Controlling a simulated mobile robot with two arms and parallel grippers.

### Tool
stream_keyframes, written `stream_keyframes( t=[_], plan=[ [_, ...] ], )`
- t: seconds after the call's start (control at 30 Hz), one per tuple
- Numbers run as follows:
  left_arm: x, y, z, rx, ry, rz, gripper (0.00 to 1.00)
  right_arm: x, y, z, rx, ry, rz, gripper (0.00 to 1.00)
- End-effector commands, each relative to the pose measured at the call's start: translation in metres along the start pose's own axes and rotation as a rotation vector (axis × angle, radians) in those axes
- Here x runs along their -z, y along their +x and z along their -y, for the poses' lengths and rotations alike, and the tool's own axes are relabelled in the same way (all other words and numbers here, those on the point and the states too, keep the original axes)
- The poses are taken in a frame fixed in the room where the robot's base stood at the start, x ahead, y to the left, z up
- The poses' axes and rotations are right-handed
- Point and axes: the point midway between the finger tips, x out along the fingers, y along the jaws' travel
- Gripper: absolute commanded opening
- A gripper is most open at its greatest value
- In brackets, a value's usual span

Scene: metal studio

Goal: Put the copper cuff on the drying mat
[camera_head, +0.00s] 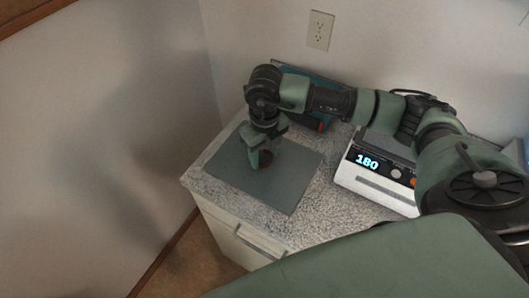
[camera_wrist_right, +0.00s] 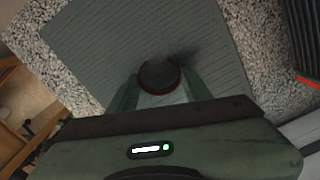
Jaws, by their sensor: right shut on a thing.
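The copper cuff (camera_head: 267,157) is a small dark ring with a reddish-brown edge, partly hidden by my fingers in the head view. In the right wrist view the cuff (camera_wrist_right: 159,76) sits between the two green fingers. My right gripper (camera_head: 262,158) points down over the drying mat and is shut on the cuff. The drying mat (camera_head: 292,182) is a flat grey ribbed sheet; it also shows in the right wrist view (camera_wrist_right: 100,35). The cuff is over the middle of the mat, at or very near its surface; I cannot tell whether it touches. My left gripper is out of view.
The mat lies on a speckled countertop (camera_head: 325,211) above a cabinet with a drawer handle. A white device with a display reading 180 (camera_head: 375,185) stands to the right. A dark teal case (camera_head: 310,112) stands at the back against the wall, behind my arm.

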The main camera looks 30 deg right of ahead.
Motion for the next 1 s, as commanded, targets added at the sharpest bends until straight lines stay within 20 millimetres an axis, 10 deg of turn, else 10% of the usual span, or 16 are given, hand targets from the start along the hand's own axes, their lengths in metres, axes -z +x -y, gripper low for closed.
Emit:
stream_keyframes(
  t=[0.17, 0.2, 0.3, 0.73, 1.0],
  plan=[
    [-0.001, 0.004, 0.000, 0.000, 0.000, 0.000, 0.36, 0.000, 0.004, 0.000, 0.000, 0.000, 0.000, 0.10],
    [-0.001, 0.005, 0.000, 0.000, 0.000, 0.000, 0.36, 0.000, 0.004, 0.000, 0.000, 0.000, 0.000, 0.52],
    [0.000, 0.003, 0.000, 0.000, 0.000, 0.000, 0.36, 0.000, 0.003, 0.000, 0.000, 0.000, 0.000, 0.71],
    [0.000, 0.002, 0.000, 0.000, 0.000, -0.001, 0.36, -0.001, -0.007, 0.000, -0.001, 0.000, 0.003, 0.71],
    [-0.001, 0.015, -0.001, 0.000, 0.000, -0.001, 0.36, -0.001, -0.061, 0.000, 0.000, -0.001, 0.006, 0.71]
  ],
)
